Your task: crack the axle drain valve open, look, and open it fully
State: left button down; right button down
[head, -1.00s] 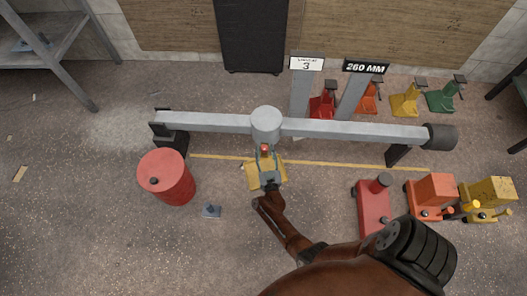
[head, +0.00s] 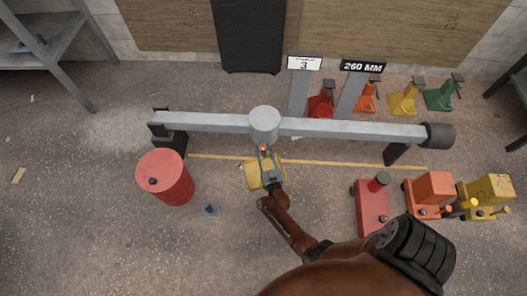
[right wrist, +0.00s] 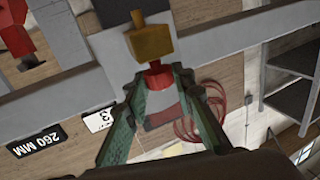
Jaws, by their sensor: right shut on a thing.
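The grey axle beam (head: 350,129) spans the middle of the head view, with a round housing (head: 264,124) at its centre. My right gripper (head: 264,152) is at the near side of that housing. A small red knob (head: 263,147) shows at its fingertips. In the right wrist view, my right gripper's green fingers (right wrist: 157,80) are shut on the red knob (right wrist: 154,76) of the drain valve, below its brass-coloured body (right wrist: 151,43). The knob is partly hidden by the fingers. No flow is visible. My left gripper is not in view.
A yellow pan (head: 251,177) lies on the floor under the gripper, partly hidden. A red drum (head: 166,178) stands left, near a small blue-grey item (head: 210,210). Red (head: 371,208), orange (head: 433,190) and yellow (head: 487,190) units stand right. Floor at front left is clear.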

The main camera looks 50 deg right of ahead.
jog(key=shift+s+d+f+n+t+y, duration=0.1)
jog(key=shift+s+d+n+t+y, duration=0.1)
jog(key=shift+n+t+y, duration=0.45)
jog(key=n+y, duration=0.1)
jog(key=y, duration=0.1)
jog(key=shift+f+n+t+y, duration=0.1)
jog(key=shift+n+t+y, duration=0.15)
jog(key=shift+n+y, duration=0.1)
jog(key=shift+d+n+y+b, duration=0.15)
jog(key=shift+n+y+b, duration=0.15)
jog(key=shift+y+b, duration=0.1)
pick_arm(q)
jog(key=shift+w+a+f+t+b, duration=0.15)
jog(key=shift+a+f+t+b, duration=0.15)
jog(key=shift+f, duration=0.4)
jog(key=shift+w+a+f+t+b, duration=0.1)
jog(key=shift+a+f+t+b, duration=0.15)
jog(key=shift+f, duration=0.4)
pick_arm(e)
jog(key=shift+n+t+y, duration=0.4)
jog(key=shift+n+y, duration=0.7)
jog(key=shift+y, duration=0.8)
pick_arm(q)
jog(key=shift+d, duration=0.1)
pick_arm(e)
jog(key=c, duration=1.6)
grip_release()
